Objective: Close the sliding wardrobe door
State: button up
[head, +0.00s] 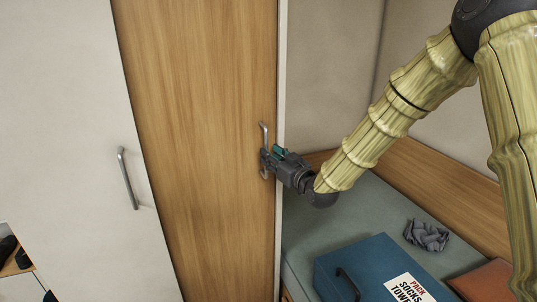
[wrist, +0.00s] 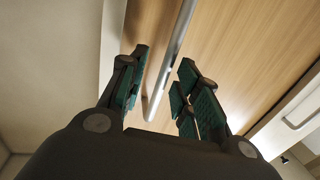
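The wooden wardrobe door (head: 200,120) stands upright in the head view, with a slim metal bar handle (head: 264,134) near its right edge. My gripper (head: 266,160) is at the lower half of this handle, reaching in from the right. In the wrist view, the handle (wrist: 170,60) runs between the two green-padded fingers of my gripper (wrist: 160,85). The fingers are apart, with visible gaps on both sides of the bar. The wooden door face (wrist: 235,50) fills the background there. Whether a fingertip touches the handle or door cannot be told.
A white panel (head: 65,130) with its own bar handle (head: 127,180) is at the left. A blue box (head: 375,270) with a label, a crumpled grey cloth (head: 427,235) and a brown item (head: 485,280) lie on the pale cushion (head: 345,215) at the right. Shoes show bottom left.

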jog(key=v, duration=0.9)
jog(key=shift+s, duration=0.2)
jog(key=s+d+f+m+g+h, duration=0.1)
jog(key=s+d+f+g+h, duration=0.15)
jog(key=s+f, duration=0.6)
jog(key=s+d+f+m+g+h, duration=0.1)
jog(key=s+f+m+g, duration=0.15)
jog(key=f, duration=1.15)
jog(key=s+d+f+g+h, duration=0.1)
jog(key=s+f+g+h, duration=0.15)
jog(key=s+f, duration=0.7)
jog(key=s+d+f+m+g+h, duration=0.1)
jog(key=s+d+f+g, duration=0.1)
jog(key=s+f, duration=0.3)
jog(key=s+d+f+g+h, duration=0.1)
jog(key=s+f, duration=0.5)
jog(key=s, duration=0.7)
jog(key=s+d+f+m+g+h, duration=0.1)
jog(key=s+d+f+g, duration=0.3)
jog(key=s, duration=0.5)
notch_tip(320, 180, down, 2)
jog(key=shift+f+m+g, duration=0.1)
jog(key=shift+m+g, duration=0.25)
jog(key=shift+g, duration=0.2)
jog(key=shift+d, duration=0.15)
